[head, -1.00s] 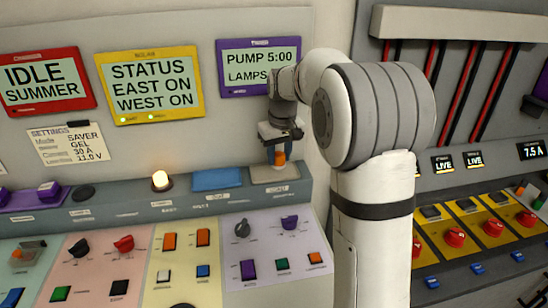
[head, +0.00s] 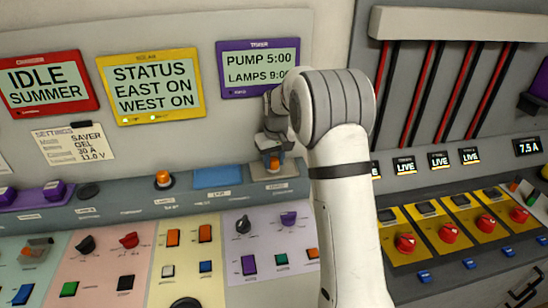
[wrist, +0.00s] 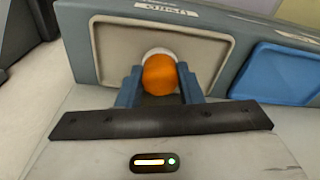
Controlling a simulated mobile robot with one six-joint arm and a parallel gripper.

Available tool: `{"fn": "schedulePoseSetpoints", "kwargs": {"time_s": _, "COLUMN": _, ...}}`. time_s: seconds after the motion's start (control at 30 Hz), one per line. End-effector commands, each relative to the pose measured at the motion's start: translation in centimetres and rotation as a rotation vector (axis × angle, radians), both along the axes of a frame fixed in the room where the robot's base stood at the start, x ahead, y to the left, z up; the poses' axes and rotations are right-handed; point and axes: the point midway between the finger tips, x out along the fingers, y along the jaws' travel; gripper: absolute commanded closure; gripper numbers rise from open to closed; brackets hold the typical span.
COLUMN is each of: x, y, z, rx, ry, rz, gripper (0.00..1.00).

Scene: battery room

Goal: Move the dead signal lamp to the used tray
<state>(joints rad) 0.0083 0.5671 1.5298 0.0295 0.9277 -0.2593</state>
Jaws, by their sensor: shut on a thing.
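My gripper (head: 271,160) is shut on an orange-domed lamp (wrist: 159,75) with a pale base. The lamp shows between the two fingers in the wrist view and as a small orange spot in the head view (head: 275,163). It is over the beige used tray (wrist: 112,38), whose label is upside down in the wrist view. The tray lies at the right end of the ledge in the head view (head: 290,187). I cannot tell whether the lamp touches the tray floor. Another orange lamp (head: 163,179) stands upright on the ledge, unlit.
A blue tray (head: 217,177) lies just left of the used tray and also shows in the wrist view (wrist: 285,75). The purple timer display (head: 258,68) is on the wall above. Knobs and switches fill the sloping panel (head: 220,225) below the ledge.

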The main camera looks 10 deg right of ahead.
Motion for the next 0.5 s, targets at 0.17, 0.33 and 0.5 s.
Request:
{"fn": "schedulePoseSetpoints", "kwargs": {"time_s": 0.17, "x": 0.02, "y": 0.04, "z": 0.0, "rx": 0.0, "ry": -0.001, "rz": 0.001, "gripper": 0.89}}
{"fn": "schedulePoseSetpoints", "kwargs": {"time_s": 0.33, "x": 0.01, "y": 0.06, "z": -0.29, "rx": 0.0, "ry": -0.001, "rz": 0.001, "gripper": 0.66}}
{"fn": "schedulePoseSetpoints", "kwargs": {"time_s": 0.5, "x": 0.01, "y": 0.08, "z": -0.24, "rx": 0.0, "ry": -0.001, "rz": 0.001, "gripper": 0.52}}
